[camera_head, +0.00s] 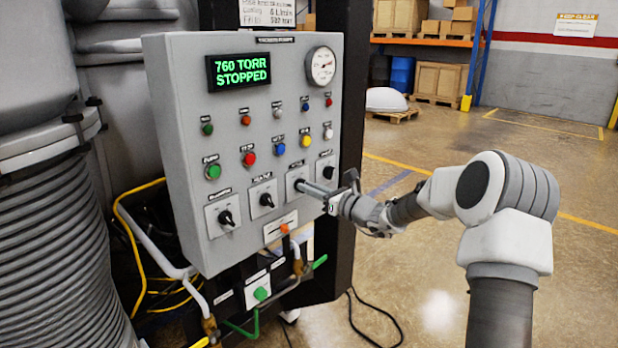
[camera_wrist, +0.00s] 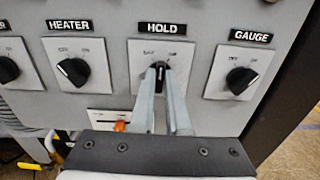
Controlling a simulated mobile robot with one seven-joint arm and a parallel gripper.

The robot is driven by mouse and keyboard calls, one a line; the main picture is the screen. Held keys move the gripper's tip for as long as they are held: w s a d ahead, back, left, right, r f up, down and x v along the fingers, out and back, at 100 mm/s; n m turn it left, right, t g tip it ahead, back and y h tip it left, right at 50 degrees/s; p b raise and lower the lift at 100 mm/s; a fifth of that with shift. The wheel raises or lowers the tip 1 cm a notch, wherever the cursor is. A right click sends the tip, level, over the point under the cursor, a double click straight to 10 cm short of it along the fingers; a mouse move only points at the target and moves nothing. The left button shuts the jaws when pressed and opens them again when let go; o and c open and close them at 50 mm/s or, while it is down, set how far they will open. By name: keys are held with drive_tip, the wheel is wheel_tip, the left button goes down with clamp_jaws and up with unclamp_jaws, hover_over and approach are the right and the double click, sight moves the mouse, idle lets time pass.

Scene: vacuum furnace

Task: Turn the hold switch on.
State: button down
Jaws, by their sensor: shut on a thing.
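The hold switch (camera_wrist: 158,66) is a black rotary knob on a white plate under a HOLD label. In the wrist view it is between my gripper's fingertips (camera_wrist: 162,74). My gripper is shut on the knob, one finger on each side. The fingers hide much of the knob. It looks roughly upright between the small off and on marks, but its exact pointing is hard to tell. In the head view my gripper (camera_head: 302,186) reaches the panel from the right, in front of the hold switch's plate (camera_head: 291,179).
The heater knob (camera_wrist: 73,71) is to the left and the gauge knob (camera_wrist: 241,79) to the right. Coloured buttons sit above on the control panel (camera_head: 185,75). The display (camera_head: 240,70) reads 760 TORR STOPPED. An orange-handled lever (camera_head: 284,229) is below. Floor at right is clear.

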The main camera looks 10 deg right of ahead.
drive_tip(key=m+p, duration=0.5)
drive_tip(key=shift+d+p, duration=0.1)
drive_tip(key=shift+p, duration=0.25)
drive_tip(key=shift+f+m, duration=0.1)
drive_tip(key=shift+m, duration=0.3)
drive_tip(key=c, duration=0.9)
unclamp_jaws()
drive_tip(key=v, duration=1.7)
drive_tip(key=shift+s+p, duration=0.15)
drive_tip(key=shift+p, duration=0.2)
drive_tip(key=shift+d, duration=0.1)
